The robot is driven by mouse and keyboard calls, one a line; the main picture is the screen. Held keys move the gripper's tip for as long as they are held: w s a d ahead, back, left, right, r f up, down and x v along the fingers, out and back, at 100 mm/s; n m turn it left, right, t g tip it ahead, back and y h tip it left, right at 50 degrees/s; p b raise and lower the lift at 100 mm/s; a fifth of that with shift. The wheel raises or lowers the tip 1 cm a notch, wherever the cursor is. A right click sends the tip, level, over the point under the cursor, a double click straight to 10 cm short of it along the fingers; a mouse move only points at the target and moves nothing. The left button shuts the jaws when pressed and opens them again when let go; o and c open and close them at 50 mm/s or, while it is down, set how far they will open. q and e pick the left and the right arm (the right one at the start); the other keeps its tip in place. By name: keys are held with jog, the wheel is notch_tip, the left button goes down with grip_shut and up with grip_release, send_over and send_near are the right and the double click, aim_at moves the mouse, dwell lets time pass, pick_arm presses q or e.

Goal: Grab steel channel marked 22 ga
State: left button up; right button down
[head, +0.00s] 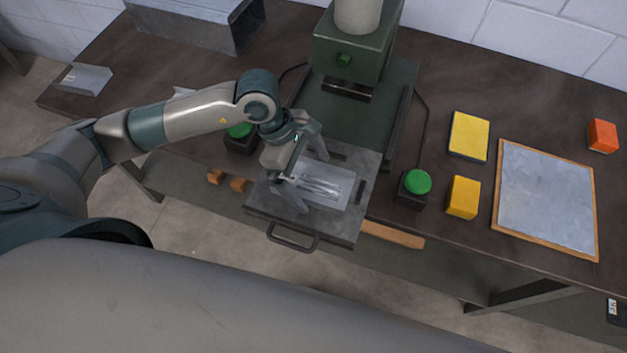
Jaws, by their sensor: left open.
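My left gripper (308,172) is open over the sliding tray (338,225) of the green press. A shiny bent steel piece (322,188) lies on a pale plate on that tray, between or just under the fingers; I cannot tell if they touch it. A grey steel piece with a small label (86,79) lies at the table's far left corner. A larger steel channel or trough (205,28) stands at the back left. No 22 ga marking is readable on any of them. My right gripper is not in view.
The green press (352,55) stands behind the tray. Green-topped buttons (416,182) flank it. Yellow blocks (468,137), a framed grey sheet (546,198) and an orange block (602,136) sit to the right. A handle (292,238) juts from the tray's front.

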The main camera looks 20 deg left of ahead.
aim_at(311, 183)
pick_arm(q)
jog(key=shift+c, duration=0.3)
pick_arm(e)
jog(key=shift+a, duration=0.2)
pick_arm(q)
jog(key=c, duration=1.3)
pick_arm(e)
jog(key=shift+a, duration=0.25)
pick_arm(q)
jog(key=shift+r, duration=0.2)
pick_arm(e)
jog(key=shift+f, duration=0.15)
pick_arm(q)
jog(key=shift+r+b, duration=0.55)
jog(key=shift+r, duration=0.05)
notch_tip(311, 183, up, 2)
jog(key=shift+w+r+b, duration=0.1)
jog(key=shift+b, duration=0.5)
jog(key=s+d+r+b, duration=0.3)
jog(key=d+r, duration=0.4)
jog(key=d, duration=0.4)
jog(key=shift+s+d+r+b, duration=0.15)
jog(key=shift+b, duration=0.3)
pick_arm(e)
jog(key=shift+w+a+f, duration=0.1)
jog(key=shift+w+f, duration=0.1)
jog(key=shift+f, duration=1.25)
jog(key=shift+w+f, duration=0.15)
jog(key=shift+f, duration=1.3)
